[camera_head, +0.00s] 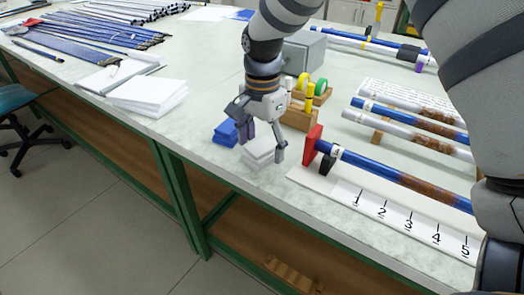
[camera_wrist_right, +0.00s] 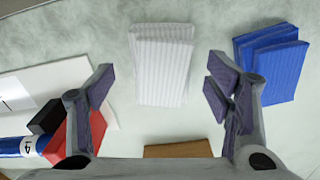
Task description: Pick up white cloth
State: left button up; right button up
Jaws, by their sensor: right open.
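The white cloth (camera_head: 262,151) is a small folded, ribbed stack lying on the table near its front edge. In the right wrist view the white cloth (camera_wrist_right: 162,62) lies ahead of and between my fingers. My right gripper (camera_head: 262,148) is open above the cloth, with its fingers spread on either side; in the right wrist view the gripper (camera_wrist_right: 160,90) is empty. Whether the fingertips touch the table cannot be told. My left gripper is not in view.
Folded blue cloths (camera_head: 227,132) lie just left of the white one. A red stop block (camera_head: 312,144) with a blue rod and a numbered white board (camera_head: 375,209) stands close on the right. A wooden tape holder (camera_head: 300,115) is behind. White papers (camera_head: 147,94) lie at left.

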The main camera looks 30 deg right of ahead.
jog(key=shift+w+f, duration=0.1)
jog(key=shift+f, duration=0.35)
jog(key=c, duration=1.2)
jog(key=shift+r, duration=0.1)
jog(key=shift+c, duration=0.2)
